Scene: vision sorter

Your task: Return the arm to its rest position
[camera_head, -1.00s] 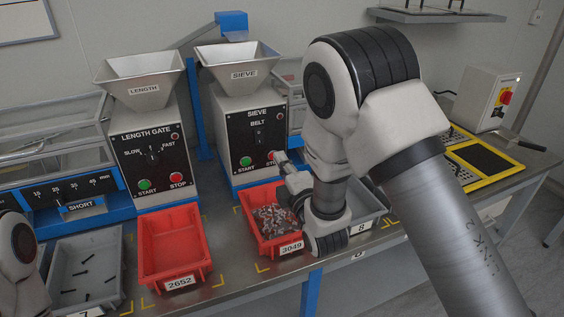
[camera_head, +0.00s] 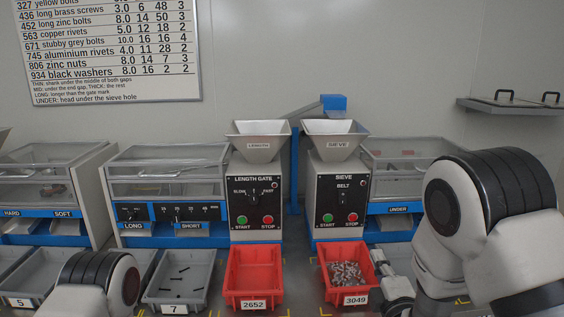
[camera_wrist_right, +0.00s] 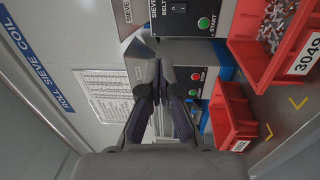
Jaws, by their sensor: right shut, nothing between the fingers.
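My right arm comes in at the right of the head view, with its big white-and-black joint (camera_head: 470,210) in front of the bench. Its wrist end is low beside the red bin 3049, and the fingers are hard to make out there. In the right wrist view my right gripper (camera_wrist_right: 160,66) has its dark fingers together with nothing between them. Behind the fingers are the red STOP button and the wall chart. Only a rounded joint of my left arm (camera_head: 105,280) shows at the lower left of the head view; the left gripper is out of view.
The sieve machine (camera_head: 342,195) and length gate (camera_head: 255,200) stand on the bench. Red bin 3049 (camera_head: 356,297) holds mixed small parts; red bin 2652 (camera_head: 254,290) looks empty. Grey bin 7 (camera_head: 174,295) holds several dark pieces. A shelf (camera_head: 510,108) is on the right wall.

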